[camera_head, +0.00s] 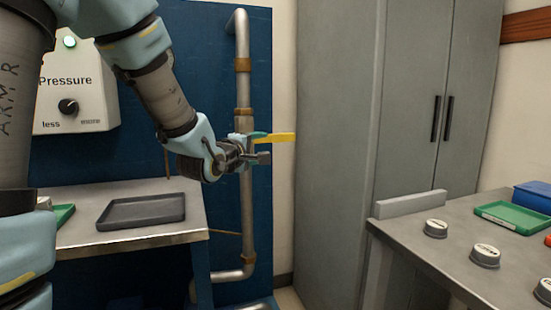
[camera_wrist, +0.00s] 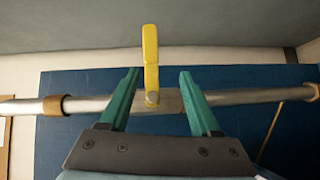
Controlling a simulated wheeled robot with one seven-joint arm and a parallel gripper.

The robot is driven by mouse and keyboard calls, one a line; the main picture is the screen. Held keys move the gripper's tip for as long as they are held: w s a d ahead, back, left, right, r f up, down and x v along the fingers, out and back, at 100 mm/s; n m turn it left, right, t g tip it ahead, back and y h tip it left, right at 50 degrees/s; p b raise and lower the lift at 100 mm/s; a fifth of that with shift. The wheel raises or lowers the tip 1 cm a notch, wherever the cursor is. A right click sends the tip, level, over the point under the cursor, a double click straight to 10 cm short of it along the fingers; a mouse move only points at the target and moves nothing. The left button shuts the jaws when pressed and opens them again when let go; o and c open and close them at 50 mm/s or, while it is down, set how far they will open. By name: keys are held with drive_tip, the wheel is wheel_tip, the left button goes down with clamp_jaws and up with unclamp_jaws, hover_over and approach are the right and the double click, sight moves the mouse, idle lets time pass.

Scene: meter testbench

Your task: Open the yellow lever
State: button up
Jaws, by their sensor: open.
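The yellow lever (camera_head: 281,137) sticks out to the right from a valve on the vertical metal pipe (camera_head: 243,205), in front of the blue panel. In the wrist view the yellow lever (camera_wrist: 151,58) stands up from its pivot on the pipe (camera_wrist: 240,97). My gripper (camera_head: 262,146) is at the valve in the head view, close to the lever. In the wrist view my gripper (camera_wrist: 159,76) has its two green fingers spread apart, one on each side of the lever, with clear gaps. It holds nothing.
A pressure box (camera_head: 75,85) with a knob hangs at the left. A dark tray (camera_head: 142,211) lies on the left table. A grey cabinet (camera_head: 340,130) stands right of the pipe. The right table (camera_head: 440,255) carries several round meters and a green tray (camera_head: 512,218).

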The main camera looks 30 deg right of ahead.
sight(281, 138)
drive_tip(key=shift+n+h, duration=0.3)
drive_tip(key=shift+h, duration=0.4)
drive_tip(key=x, duration=0.8)
drive_tip(key=s+x, duration=0.1)
drive_tip(key=x, duration=0.3)
drive_tip(key=shift+d+r, duration=0.35)
drive_tip(key=shift+d, duration=0.1)
clamp_jaws()
